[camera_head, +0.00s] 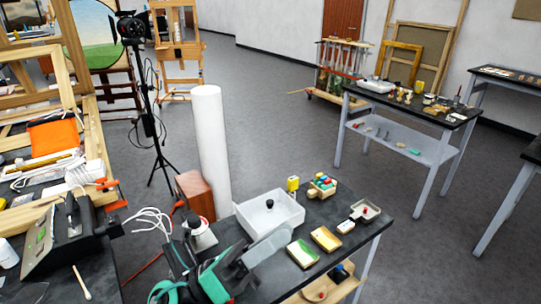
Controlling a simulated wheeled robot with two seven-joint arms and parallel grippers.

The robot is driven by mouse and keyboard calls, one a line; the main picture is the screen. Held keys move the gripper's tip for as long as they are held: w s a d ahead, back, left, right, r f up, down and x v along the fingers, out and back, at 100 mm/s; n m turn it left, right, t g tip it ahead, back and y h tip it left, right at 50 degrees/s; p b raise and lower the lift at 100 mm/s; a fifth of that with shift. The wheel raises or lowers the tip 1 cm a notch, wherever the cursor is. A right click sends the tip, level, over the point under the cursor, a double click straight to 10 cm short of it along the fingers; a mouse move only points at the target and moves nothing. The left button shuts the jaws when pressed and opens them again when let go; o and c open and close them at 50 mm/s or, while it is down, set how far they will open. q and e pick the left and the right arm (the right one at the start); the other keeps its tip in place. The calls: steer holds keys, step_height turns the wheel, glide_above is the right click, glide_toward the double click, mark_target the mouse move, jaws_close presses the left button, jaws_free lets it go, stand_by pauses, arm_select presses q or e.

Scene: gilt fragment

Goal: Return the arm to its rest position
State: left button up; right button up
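My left arm comes in at the bottom, with teal and dark parts. My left gripper (268,244) is over the near left part of the dark table, in front of the white tray. Its pale grey finger end points up and to the right. The fingers overlap in this view, so I cannot tell whether they are apart or what is between them. My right gripper is not in view.
The white tray (270,213) holds a small dark knob. A white cylinder (211,150) stands behind the table. A cluttered bench (60,262) is at left; grey floor lies open beyond.

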arm_select(q)
steer(key=w+a+f+n+t+y, duration=0.4)
steer(key=a+n+t+y, duration=0.3)
steer(key=n, duration=0.5)
steer(key=w+a+f+n+t+y, duration=0.3)
steer(key=w+a+n+t+y, duration=0.2)
steer(key=n+t+y, duration=0.6)
steer(key=s+a+f+n+g+y, duration=0.2)
steer(key=a+f+n+g+y, duration=0.25)
steer(key=f, duration=0.45)
steer(key=s+a+f+n+g+y, duration=0.2)
steer(key=a+f+n+g, duration=0.2)
steer(key=f+n+g, duration=0.3)
steer(key=s+a+f+n+g, duration=0.3)
steer(key=s+f+n+g, duration=0.3)
steer(key=s+f+g, duration=0.75)
steer(key=s+f+t, duration=0.1)
steer(key=s+f, duration=0.1)
steer(key=f, duration=1.5)
steer(key=s+f+t, duration=0.2)
steer(key=s+f, duration=0.1)
steer(key=f, duration=1.3)
steer(key=s+a+f+g, duration=0.1)
steer(key=s+a+f, duration=0.2)
steer(key=s+f, duration=1.5)
steer(key=shift+s+f, duration=0.25)
steer(key=shift+f, duration=0.3)
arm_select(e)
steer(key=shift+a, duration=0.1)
